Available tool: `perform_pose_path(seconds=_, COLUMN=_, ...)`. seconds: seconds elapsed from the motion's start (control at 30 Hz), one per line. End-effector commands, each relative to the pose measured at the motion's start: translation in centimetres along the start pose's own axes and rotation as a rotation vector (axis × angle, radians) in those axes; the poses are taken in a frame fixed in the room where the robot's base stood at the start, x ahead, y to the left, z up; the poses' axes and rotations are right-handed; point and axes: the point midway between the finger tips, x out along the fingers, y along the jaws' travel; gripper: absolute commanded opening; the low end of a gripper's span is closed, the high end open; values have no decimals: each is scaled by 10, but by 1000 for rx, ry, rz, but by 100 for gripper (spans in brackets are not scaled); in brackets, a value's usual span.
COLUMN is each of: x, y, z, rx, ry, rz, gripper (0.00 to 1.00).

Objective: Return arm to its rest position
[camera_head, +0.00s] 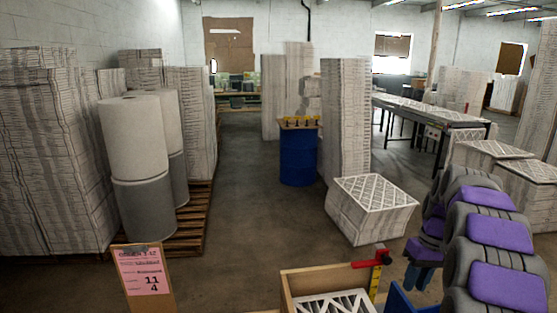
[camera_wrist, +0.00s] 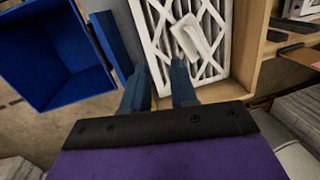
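My arm (camera_head: 480,245), with grey and purple links, reaches in along the right side of the head view. My gripper (camera_wrist: 160,68) shows in the wrist view as two blue-grey fingers set apart, with nothing visible held between them. The fingers overlap the near edge of a white-framed filter (camera_wrist: 145,30) in the picture; I cannot tell whether they touch it. A small white object (camera_wrist: 190,38) lies on the filter's lattice.
The filter sits in a wooden box (camera_head: 288,297) with a red-handled tool (camera_head: 372,260) at its edge. A blue bin (camera_wrist: 60,55) is beside it. A filter stack (camera_head: 370,210), blue barrel (camera_head: 297,160) and pallet (camera_head: 190,222) stand beyond. The middle floor (camera_head: 235,215) is clear.

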Motion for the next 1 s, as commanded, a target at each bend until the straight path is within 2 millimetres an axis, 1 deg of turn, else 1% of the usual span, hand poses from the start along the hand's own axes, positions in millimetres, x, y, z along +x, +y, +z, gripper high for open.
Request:
perform_pose_path(seconds=0.03, x=0, y=-16, z=8, rx=0, ry=-6, rz=3, gripper=27)
perform_pose_path(seconds=0.17, x=0, y=-54, z=32, rx=9, ry=-18, rz=15, gripper=27)
perform_pose_path(seconds=0.2, x=1, y=-65, z=41, rx=14, ry=-23, rz=19, gripper=27)
perform_pose_path(seconds=0.27, x=2, y=-80, z=53, rx=17, ry=-27, rz=27, gripper=27)
perform_pose_path(seconds=0.37, x=7, y=-106, z=76, rx=25, ry=-36, rz=39, gripper=27)
perform_pose_path(seconds=0.5, x=18, y=-137, z=113, rx=37, ry=-50, rz=56, gripper=27)
perform_pose_path(seconds=0.57, x=24, y=-149, z=130, rx=41, ry=-53, rz=65, gripper=27)
perform_pose_path(seconds=0.7, x=40, y=-174, z=171, rx=52, ry=-65, rz=85, gripper=27)
perform_pose_path(seconds=0.77, x=48, y=-182, z=190, rx=57, ry=-67, rz=94, gripper=27)
perform_pose_path(seconds=0.9, x=70, y=-199, z=234, rx=68, ry=-75, rz=115, gripper=27)
perform_pose_path(seconds=1.0, x=87, y=-208, z=264, rx=75, ry=-76, rz=130, gripper=27)
